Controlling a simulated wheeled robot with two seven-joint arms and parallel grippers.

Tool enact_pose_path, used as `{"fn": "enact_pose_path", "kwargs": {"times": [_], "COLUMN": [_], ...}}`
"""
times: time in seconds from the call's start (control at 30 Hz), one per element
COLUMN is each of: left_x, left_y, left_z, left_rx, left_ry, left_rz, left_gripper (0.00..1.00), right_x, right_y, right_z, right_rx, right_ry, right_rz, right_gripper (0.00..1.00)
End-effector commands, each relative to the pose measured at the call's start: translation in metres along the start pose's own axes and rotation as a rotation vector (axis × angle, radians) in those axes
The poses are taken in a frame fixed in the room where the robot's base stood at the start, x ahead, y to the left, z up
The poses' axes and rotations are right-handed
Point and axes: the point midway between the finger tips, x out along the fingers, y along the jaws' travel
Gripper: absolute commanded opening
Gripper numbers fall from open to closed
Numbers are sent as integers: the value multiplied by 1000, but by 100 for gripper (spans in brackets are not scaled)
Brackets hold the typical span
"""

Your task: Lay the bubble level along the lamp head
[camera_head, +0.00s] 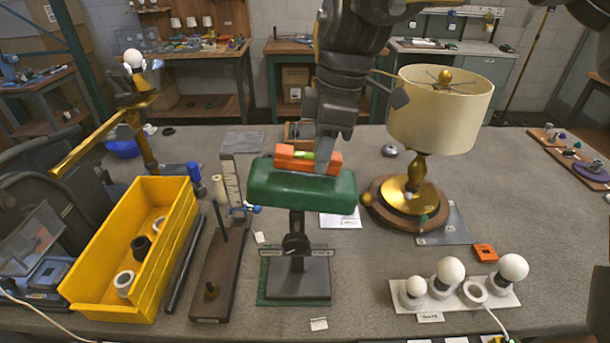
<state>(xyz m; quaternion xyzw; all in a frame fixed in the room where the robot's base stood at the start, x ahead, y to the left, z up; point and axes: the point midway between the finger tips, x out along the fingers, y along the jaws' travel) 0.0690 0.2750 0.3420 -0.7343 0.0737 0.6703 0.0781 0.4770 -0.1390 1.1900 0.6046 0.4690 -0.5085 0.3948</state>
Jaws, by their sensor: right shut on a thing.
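The orange bubble level (296,164), with a yellow-green vial in its middle, is at the top of the green lamp head (300,190). It runs roughly parallel to the head's long side and seems to touch its top, though I cannot be sure of the contact. My right gripper (324,152) comes down from above and is shut on the level, toward its right half, hiding part of it. The lamp head sits on a dark stem over a dark square base (297,278). My left gripper is not in view.
A cream-shaded brass lamp (440,110) stands close on the right. A yellow bin (135,245) with rings and a wooden stand with an upright gauge (231,185) are on the left. A white bulb rack (455,295) is at front right. Grey mat (530,200) is free at right.

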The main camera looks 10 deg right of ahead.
Motion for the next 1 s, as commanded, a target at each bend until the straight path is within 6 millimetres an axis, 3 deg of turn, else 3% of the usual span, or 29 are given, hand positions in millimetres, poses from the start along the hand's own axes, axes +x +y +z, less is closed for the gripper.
{"fn": "enact_pose_path", "kwargs": {"times": [1.0], "left_x": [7], "left_y": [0], "left_z": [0], "left_rx": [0], "left_ry": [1], "left_rz": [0], "left_gripper": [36], "right_x": [8], "right_y": [0], "right_z": [0], "right_rx": [0], "right_ry": [1], "right_rz": [0], "right_gripper": [3]}}
